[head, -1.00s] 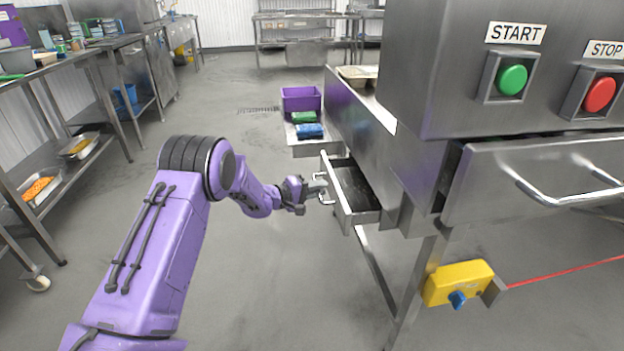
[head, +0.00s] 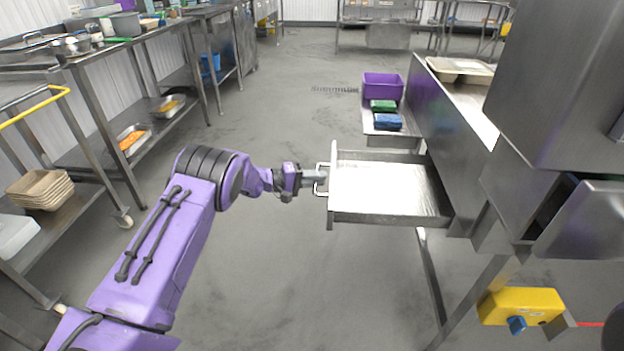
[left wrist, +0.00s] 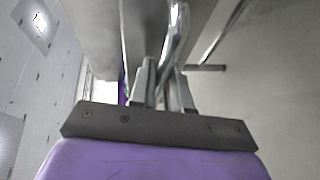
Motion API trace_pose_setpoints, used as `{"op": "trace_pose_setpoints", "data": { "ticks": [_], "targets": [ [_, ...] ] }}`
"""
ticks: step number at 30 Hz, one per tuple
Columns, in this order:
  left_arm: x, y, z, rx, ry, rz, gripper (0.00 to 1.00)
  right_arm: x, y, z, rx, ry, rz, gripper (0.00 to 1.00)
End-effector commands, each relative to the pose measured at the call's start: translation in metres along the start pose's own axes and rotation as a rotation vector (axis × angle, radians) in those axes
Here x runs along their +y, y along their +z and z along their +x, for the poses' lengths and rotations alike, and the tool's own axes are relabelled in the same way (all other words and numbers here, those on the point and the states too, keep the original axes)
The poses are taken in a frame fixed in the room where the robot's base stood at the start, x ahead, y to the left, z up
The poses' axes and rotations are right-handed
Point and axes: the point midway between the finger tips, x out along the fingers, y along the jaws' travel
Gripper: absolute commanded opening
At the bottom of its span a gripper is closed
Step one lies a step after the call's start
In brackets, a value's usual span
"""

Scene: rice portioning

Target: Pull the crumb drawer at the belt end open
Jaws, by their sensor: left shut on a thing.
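The crumb drawer (head: 385,216) is a shallow steel drawer at the belt end, pulled well out to the left of the machine in the head view. Its inside is bare bright metal. My left gripper (head: 318,180) is shut on the bar handle (head: 320,187) on the drawer's front. In the left wrist view the handle (left wrist: 178,40) is a bright curved bar between the fingers (left wrist: 162,90). My right gripper is not in view.
A side shelf (head: 385,139) behind the drawer holds a purple bin (head: 382,86), a green cloth (head: 383,105) and a blue cloth (head: 388,121). A yellow box (head: 520,306) sits low at right. Steel racks line the left. The floor between is clear.

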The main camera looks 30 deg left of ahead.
Motion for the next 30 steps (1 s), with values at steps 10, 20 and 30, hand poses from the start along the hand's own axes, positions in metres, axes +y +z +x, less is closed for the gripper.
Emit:
{"op": "trace_pose_setpoints", "data": {
  "ticks": [10, 20, 30],
  "targets": [
    [-0.005, 0.003, -0.001, -0.006, -0.010, -0.005, 0.20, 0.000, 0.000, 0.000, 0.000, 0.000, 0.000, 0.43],
    [-0.003, 0.001, -0.002, -0.002, -0.005, -0.003, 0.38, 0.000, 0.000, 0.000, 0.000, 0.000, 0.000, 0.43],
    [-0.001, 0.000, -0.064, 0.001, -0.005, -0.006, 0.38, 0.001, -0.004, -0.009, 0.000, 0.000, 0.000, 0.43]
  ]
}}
